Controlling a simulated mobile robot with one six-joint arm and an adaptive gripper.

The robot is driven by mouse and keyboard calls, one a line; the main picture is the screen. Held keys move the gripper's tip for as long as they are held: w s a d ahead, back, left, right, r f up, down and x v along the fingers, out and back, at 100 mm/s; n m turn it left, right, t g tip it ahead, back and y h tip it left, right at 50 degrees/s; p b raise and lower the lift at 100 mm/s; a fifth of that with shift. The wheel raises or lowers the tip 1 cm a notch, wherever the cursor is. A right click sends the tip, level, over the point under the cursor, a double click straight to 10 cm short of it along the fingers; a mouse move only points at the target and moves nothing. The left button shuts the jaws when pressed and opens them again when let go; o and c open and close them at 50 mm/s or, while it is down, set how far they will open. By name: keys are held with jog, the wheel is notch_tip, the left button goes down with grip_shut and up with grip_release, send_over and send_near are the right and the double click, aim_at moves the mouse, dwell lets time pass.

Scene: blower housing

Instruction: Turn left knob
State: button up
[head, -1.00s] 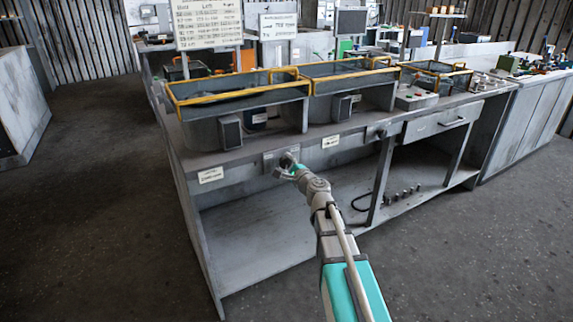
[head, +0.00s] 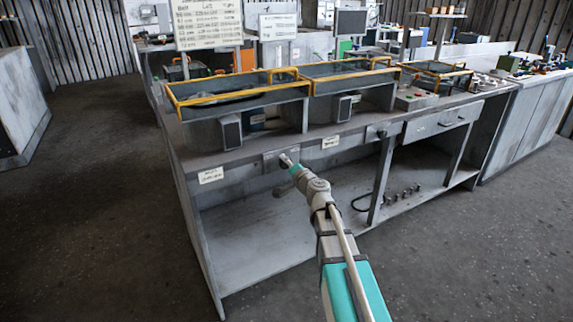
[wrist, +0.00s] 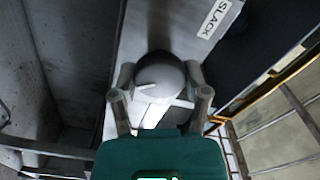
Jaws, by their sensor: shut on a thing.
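The left knob (wrist: 158,75) is a round grey knob with a pale pointer mark across its face. In the wrist view it sits between the two fingers of my gripper (wrist: 159,72), which is shut on it. In the head view my gripper (head: 287,161) is at the left knob's plate on the bench front, below the left bin. The knob is mostly hidden behind the gripper there. A second knob (head: 381,132) is on the front panel farther right, apart from my gripper.
A label reading SLACK (wrist: 214,18) is beside the held knob. White labels (head: 210,175) mark the bench front (head: 235,172). Yellow-railed bins (head: 240,92) stand on top. A drawer (head: 436,122) is at right. The shelf below is mostly open, and floor is clear left.

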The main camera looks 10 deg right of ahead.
jog(key=shift+a+n, duration=0.15)
jog(key=shift+n, duration=0.25)
jog(key=o, duration=1.1)
jog(key=shift+o, duration=0.2)
jog(key=v, duration=1.2)
